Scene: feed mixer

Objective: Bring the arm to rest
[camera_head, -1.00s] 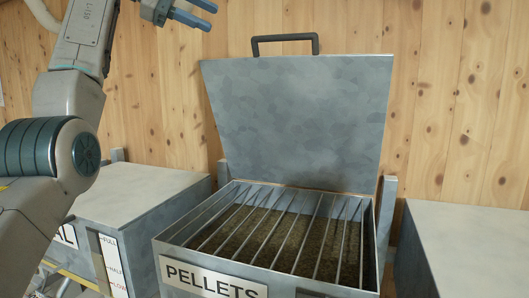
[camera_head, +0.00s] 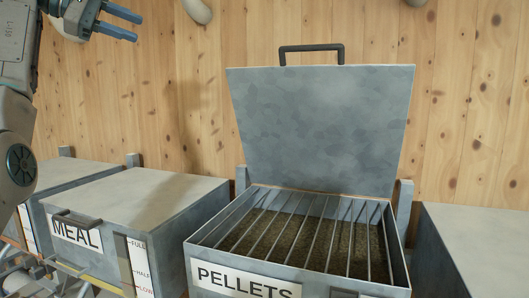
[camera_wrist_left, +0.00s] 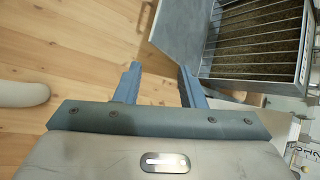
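My left gripper (camera_head: 126,22) is at the top left of the head view, raised above the bins. Its two blue fingers are spread apart with nothing between them. In the left wrist view the same fingers (camera_wrist_left: 160,88) stand apart and empty, with wooden wall behind them. My left arm (camera_head: 18,110) runs down the left edge of the head view. My right gripper shows in neither view.
The pellets bin (camera_head: 245,281) stands open at centre right, its lid (camera_head: 318,128) tilted up, with a bar grate over brown feed. The shut meal bin (camera_head: 150,196) is to its left. Another grey bin (camera_head: 480,240) stands right. A wooden wall (camera_head: 460,110) is behind.

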